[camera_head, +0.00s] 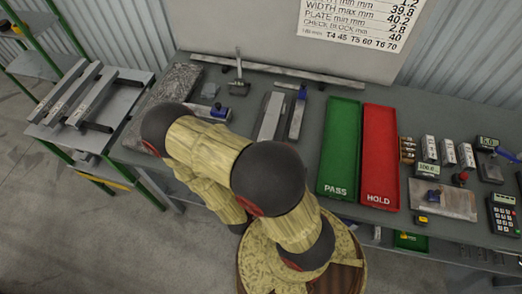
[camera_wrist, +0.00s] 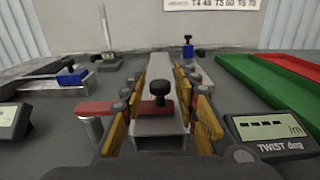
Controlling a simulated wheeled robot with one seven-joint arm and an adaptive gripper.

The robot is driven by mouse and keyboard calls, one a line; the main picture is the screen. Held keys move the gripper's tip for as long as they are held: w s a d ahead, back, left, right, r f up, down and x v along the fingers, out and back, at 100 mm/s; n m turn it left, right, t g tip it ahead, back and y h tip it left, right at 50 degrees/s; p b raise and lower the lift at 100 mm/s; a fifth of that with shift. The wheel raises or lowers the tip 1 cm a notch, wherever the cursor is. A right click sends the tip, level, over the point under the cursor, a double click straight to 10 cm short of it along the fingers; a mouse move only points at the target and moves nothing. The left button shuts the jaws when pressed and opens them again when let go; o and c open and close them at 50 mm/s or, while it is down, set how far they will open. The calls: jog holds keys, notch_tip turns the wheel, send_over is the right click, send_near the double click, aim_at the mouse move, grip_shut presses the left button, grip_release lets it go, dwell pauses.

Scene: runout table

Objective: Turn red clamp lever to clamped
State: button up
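The red clamp lever (camera_wrist: 108,107) shows in the wrist view, left of centre. It lies roughly crosswise over a pale metal post (camera_wrist: 91,132), and its right end is close beside my left finger; I cannot tell if they touch. My gripper (camera_wrist: 161,98) is open, with its yellow-padded fingers apart on both sides of a grey metal block (camera_wrist: 158,127). A black knob (camera_wrist: 160,91) stands upright between the fingers. In the head view my arm hides the lever, the knob and my gripper.
A TWIST deg display (camera_wrist: 270,135) stands close to the right, another display (camera_wrist: 8,118) at the left. Green PASS (camera_head: 340,150) and red HOLD (camera_head: 380,155) trays lie right of my arm. A stand (camera_head: 239,78) is at the back; gauges and blocks fill the right.

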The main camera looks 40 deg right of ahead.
jog(key=shift+o, duration=0.5)
jog(key=shift+r, duration=0.1)
notch_tip(320, 180, up, 10)
jog(key=shift+f, duration=0.1)
dwell(0.8)
